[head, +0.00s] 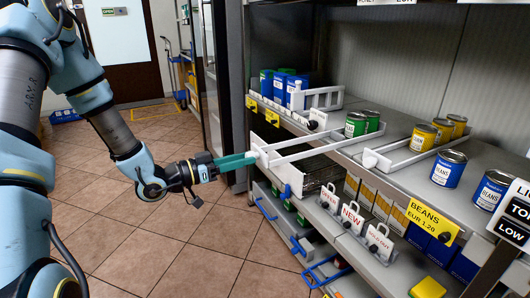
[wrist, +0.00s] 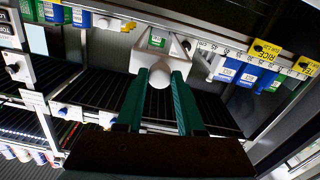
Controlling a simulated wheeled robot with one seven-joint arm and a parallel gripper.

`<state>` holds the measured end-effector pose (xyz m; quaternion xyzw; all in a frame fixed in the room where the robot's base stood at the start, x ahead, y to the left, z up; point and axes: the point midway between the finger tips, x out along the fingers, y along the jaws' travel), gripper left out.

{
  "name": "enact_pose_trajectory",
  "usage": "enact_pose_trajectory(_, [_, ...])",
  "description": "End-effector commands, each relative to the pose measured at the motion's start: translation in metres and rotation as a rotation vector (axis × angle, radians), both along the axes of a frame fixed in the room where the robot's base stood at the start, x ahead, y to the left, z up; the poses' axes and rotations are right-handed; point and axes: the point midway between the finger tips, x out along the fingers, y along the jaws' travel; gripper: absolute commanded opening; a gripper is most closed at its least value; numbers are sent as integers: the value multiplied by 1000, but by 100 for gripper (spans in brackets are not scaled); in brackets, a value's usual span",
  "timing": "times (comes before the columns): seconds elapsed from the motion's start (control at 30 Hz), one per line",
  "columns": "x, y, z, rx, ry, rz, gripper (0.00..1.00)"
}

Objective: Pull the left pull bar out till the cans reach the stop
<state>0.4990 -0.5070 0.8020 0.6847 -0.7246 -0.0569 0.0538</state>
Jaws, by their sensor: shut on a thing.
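My gripper (head: 250,158) is shut on the white round knob of the left pull bar (head: 290,155). In the wrist view its teal fingers sit on both sides of the knob (wrist: 160,75). The bar's two long white arms reach from the shelf out over the aisle, well past the shelf edge. Two green cans (head: 356,125) stand upright between the arms, at their shelf end. A green can (wrist: 157,40) shows behind the knob in the wrist view. I cannot tell whether the cans touch a stop.
A second white pull bar (head: 378,162) with yellow cans (head: 422,137) sits to the right, pushed in. Blue bean cans (head: 449,168) stand farther right. A white rack (head: 325,98) and blue packs are at left. Lower shelves hold tagged goods; the tiled floor (head: 200,240) is clear.

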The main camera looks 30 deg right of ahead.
Motion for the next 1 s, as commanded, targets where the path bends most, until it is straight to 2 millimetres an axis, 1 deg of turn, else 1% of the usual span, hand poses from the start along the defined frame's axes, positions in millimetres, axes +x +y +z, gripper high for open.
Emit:
enact_pose_trajectory(0.03, [1,8,0,1,0,3,0])
enact_pose_trajectory(0.1, [1,16,1,0,-1,1,0])
enact_pose_trajectory(0.23, [1,25,0,0,-1,-1,0])
enact_pose_trajectory(0.37, [1,28,0,0,-1,-1,0])
enact_pose_trajectory(0.63, [1,28,0,1,-1,-1,0])
enact_pose_trajectory(0.67, [1,28,0,1,-1,-1,38])
enact_pose_trajectory(0.9, [2,27,0,0,-1,-1,65])
enact_pose_trajectory(0.93, [2,27,0,0,-1,-1,67])
enact_pose_trajectory(1.0, [2,27,0,0,-1,-1,67])
